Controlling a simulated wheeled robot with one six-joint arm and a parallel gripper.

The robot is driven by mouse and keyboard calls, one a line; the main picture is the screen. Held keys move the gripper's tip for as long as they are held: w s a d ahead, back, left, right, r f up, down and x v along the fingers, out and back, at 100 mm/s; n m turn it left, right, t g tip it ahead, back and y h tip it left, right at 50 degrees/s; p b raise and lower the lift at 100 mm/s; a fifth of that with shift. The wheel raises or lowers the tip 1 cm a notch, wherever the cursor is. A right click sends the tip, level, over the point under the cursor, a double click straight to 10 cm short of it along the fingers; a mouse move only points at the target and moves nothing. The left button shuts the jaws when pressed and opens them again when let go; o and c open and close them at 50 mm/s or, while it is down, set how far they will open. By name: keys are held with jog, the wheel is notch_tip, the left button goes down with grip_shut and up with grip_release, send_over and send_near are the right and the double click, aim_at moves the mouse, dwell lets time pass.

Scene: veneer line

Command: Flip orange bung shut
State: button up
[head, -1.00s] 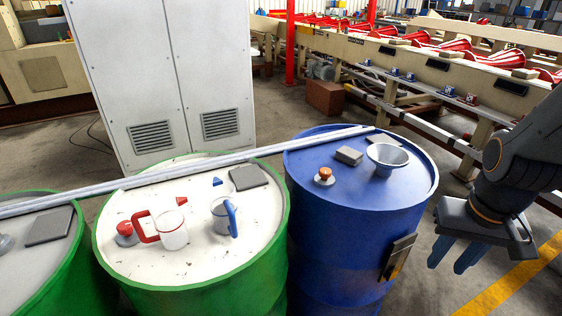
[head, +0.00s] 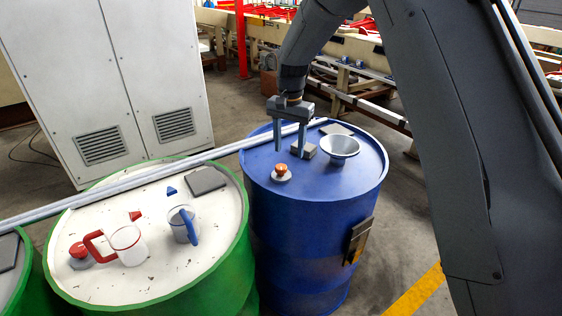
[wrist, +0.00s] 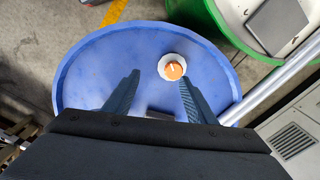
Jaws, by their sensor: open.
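The orange bung (head: 281,169) sits on a pale round base on top of the blue drum (head: 312,235), near its left side. In the wrist view the orange bung (wrist: 173,71) has a white mark on top and shows between the fingers, close to the right one. My gripper (head: 289,151) is open and empty, fingers pointing down above the drum top, just beyond the bung in the head view. The wrist view shows my gripper (wrist: 155,85) with both fingers apart over the drum. I cannot tell the exact height of the fingertips.
The green drum (head: 150,300) holds a red-handled mug (head: 127,244), a blue-handled mug (head: 184,224) and a red bung (head: 79,253).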

aim_at(281, 166)
jog(key=shift+w+a+f, duration=0.2)
jog(key=shift+w+a, duration=0.7)
jog(key=shift+a, duration=0.3)
jog(key=shift+w+a+f+m, duration=0.1)
jog(key=shift+a+f+m, duration=0.05)
jog(key=shift+f+m, duration=0.15)
jog(key=shift+f+p, duration=1.6)
jog(key=shift+f, duration=2)
jog(key=c, duration=1)
